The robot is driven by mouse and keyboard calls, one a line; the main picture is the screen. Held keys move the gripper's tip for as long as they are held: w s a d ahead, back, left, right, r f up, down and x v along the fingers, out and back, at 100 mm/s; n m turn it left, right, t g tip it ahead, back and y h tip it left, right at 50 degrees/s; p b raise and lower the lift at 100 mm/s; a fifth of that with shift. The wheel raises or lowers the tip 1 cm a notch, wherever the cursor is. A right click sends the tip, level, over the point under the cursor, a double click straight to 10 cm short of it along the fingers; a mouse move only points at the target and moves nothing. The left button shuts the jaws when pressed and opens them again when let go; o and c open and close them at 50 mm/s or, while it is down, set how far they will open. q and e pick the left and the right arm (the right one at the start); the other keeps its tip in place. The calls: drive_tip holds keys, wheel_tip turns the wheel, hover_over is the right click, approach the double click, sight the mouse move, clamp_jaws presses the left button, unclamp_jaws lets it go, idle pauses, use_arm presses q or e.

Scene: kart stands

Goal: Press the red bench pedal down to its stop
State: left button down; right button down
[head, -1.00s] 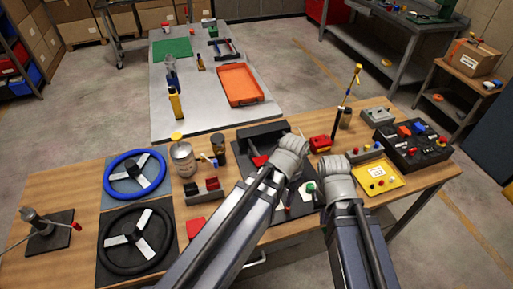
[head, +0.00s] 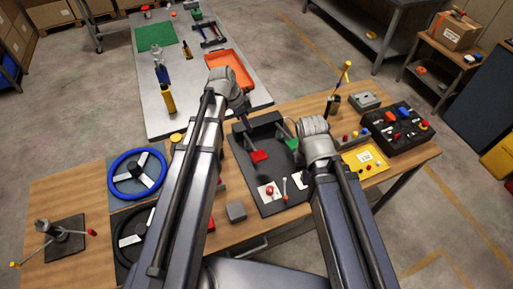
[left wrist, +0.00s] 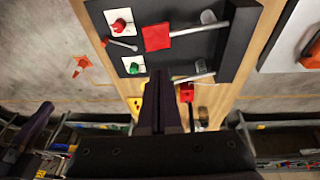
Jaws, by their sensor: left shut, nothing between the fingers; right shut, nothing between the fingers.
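The red pedal (head: 258,156) is a flat red pad on a metal arm in the black pedal bench (head: 247,178). It also shows in the left wrist view (left wrist: 157,37), with nothing touching it. My left gripper (head: 243,108) is above the back edge of the bench, apart from the red pedal. In the left wrist view its fingers (left wrist: 160,112) are together and empty. The green pedal (head: 291,144) is to the right of the red one, partly hidden by my right arm. My right gripper's fingers are hidden behind its wrist.
A red button (head: 269,190) and a small red-tipped lever (head: 285,183) are at the front of the bench. A grey block (head: 236,211) lies left of it. A yellow box (head: 366,158) and a black control box (head: 396,130) are to the right. Steering wheels (head: 137,173) are at left.

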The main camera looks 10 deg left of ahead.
sight(258, 161)
use_arm(q)
drive_tip(key=shift+f, duration=0.2)
use_arm(e)
drive_tip(key=shift+f, duration=0.15)
